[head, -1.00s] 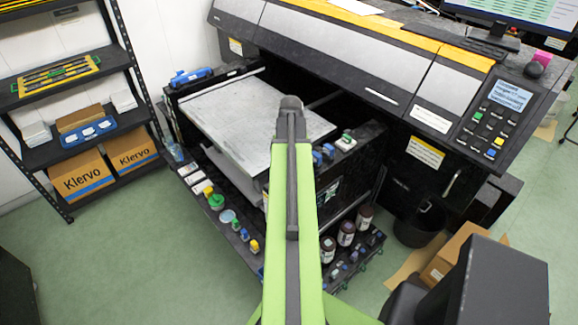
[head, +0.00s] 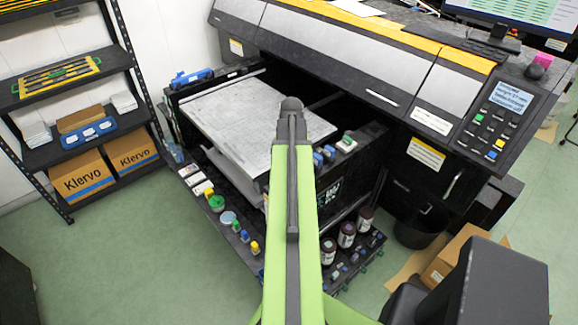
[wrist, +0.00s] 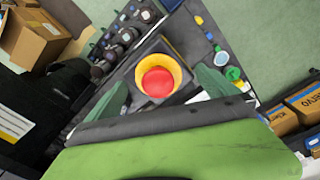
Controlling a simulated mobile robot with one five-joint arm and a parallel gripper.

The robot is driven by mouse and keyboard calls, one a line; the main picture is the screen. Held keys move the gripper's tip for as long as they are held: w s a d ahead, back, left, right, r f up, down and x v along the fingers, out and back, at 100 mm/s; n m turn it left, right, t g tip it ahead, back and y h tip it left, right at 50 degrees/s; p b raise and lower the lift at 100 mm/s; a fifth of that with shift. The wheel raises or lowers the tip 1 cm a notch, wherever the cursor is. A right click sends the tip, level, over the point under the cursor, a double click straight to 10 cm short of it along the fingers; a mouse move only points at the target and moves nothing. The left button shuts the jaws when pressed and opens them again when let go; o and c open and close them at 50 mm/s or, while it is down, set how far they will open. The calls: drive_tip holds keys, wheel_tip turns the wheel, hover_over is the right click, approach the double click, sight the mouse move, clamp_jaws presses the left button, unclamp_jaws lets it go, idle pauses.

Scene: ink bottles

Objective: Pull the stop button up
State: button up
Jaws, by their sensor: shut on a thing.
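The stop button (wrist: 158,82) shows in the wrist view as a round red cap inside a yellow ring (wrist: 180,68) on a dark square housing. My gripper (wrist: 162,86) has one green finger on each side of the button, and is shut on it. The exact contact at the cap's edge is hard to see. In the head view my own arm hides the button and the gripper. I cannot tell from these views how high the cap stands.
The large printer (head: 350,65) has a flat grey bed (head: 235,115) and a lit display (head: 509,97). Several ink bottles (head: 346,234) stand on the low tray right of my arm. Small caps and bottles (head: 216,202) line its left side. Green floor is clear at left.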

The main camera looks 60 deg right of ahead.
drive_tip(key=shift+a+p, duration=0.15)
drive_tip(key=shift+p, duration=0.45)
drive_tip(key=shift+r, duration=0.3)
clamp_jaws()
drive_tip(key=shift+r+p, duration=0.15)
drive_tip(key=shift+p, duration=0.25)
drive_tip(key=o, duration=0.9)
unclamp_jaws()
drive_tip(key=shift+r, duration=0.15)
wheel_tip(320, 180, up, 8)
drive_tip(key=p, duration=0.8)
drive_tip(key=shift+d, duration=0.2)
